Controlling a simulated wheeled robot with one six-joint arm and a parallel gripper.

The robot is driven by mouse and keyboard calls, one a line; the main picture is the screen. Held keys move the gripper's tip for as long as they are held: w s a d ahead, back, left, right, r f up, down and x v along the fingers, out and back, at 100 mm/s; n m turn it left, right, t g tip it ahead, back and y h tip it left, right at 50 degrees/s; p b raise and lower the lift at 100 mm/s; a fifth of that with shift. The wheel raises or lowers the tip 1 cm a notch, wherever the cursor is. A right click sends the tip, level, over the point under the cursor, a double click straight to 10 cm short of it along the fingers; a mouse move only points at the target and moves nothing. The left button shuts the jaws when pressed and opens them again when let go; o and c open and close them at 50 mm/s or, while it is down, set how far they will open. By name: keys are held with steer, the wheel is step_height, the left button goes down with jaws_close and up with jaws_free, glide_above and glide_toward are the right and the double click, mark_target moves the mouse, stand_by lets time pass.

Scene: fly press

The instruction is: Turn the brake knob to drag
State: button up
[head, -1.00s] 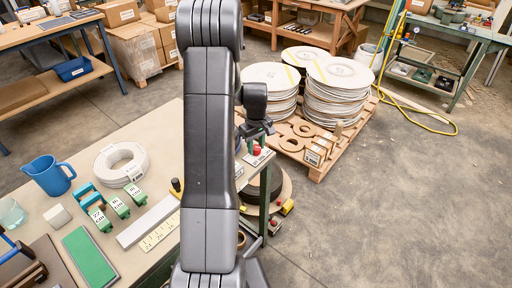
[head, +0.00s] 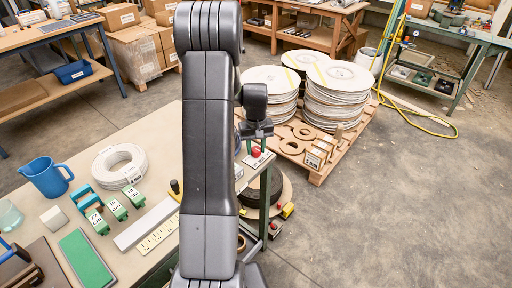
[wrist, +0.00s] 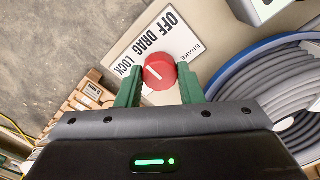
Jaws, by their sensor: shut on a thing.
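The red brake knob (wrist: 158,72) has a white pointer line and sits on a white plate (wrist: 128,48) printed BRAKE, OFF, DRAG and LOCK. The line slants to the upper left, seemingly between DRAG and LOCK; its exact mark is hard to tell. My gripper (wrist: 160,82) has its green fingers on both sides of the knob, shut on it. In the head view the knob (head: 256,152) shows as a small red dot at the bench's right end, just below my wrist. My arm hides part of the bench there.
A grey coil in a blue-rimmed holder (wrist: 265,75) lies right of my gripper in the wrist view. The bench holds a blue jug (head: 45,177), a white coil (head: 118,165) and green blocks (head: 116,208).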

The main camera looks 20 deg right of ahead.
mark_target(256, 149)
steer(key=o, duration=1)
steer(key=shift+c, duration=0.2)
step_height(256, 149, up, 14)
steer(key=shift+f, duration=0.1)
step_height(256, 149, down, 14)
steer(key=shift+r, duration=0.1)
stand_by(0.4)
stand_by(0.3)
